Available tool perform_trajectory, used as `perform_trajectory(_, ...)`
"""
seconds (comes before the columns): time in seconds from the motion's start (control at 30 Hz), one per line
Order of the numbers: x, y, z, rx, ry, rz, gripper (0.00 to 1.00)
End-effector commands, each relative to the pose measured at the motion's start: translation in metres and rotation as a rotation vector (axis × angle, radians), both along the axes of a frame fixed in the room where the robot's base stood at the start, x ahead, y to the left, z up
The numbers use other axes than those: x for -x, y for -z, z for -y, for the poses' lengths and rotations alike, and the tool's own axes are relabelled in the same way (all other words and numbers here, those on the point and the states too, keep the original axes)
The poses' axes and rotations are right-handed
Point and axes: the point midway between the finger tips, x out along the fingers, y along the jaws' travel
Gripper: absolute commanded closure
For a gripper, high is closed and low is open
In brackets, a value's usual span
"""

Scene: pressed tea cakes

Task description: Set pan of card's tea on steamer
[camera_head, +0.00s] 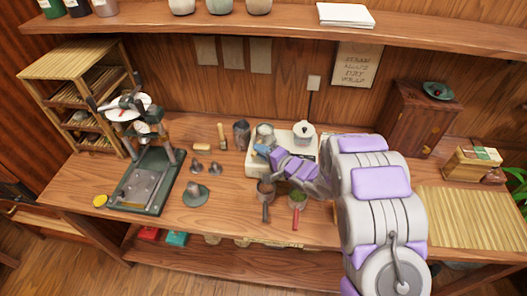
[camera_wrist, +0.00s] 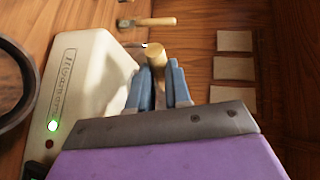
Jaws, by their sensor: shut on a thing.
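My gripper (camera_head: 262,152) is over the white steamer (camera_head: 252,168), its blue fingers pointing left. In the wrist view the fingers (camera_wrist: 162,88) are shut on a tan cylindrical piece (camera_wrist: 157,52); I cannot tell what it joins to. A silvery vessel (camera_head: 265,133) stands just behind the fingers. The steamer shows in the wrist view (camera_wrist: 85,80) with a green light lit. A pan with a black handle (camera_head: 265,187) and a pan of green tea with a red handle (camera_head: 298,197) are at the front. The card (camera_head: 356,65) hangs on the wall; its second line is too small to read.
A white lidded pot (camera_head: 303,132) is right of the vessel. A dark canister (camera_head: 241,135) and a small mallet (camera_head: 222,136) stand left. A press (camera_head: 146,180) and a bamboo rack (camera_head: 80,85) are farther left. A bamboo mat (camera_head: 470,215) lies at right.

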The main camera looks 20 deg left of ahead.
Motion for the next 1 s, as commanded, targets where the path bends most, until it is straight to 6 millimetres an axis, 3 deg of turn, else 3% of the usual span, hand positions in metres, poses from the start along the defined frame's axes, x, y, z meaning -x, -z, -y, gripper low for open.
perform_trajectory(0.4,0.0002,-0.0030,0.0075,-0.006,0.000,-0.001,1.00)
perform_trajectory(1.0,0.0009,-0.0023,0.0033,-0.003,0.000,0.001,1.00)
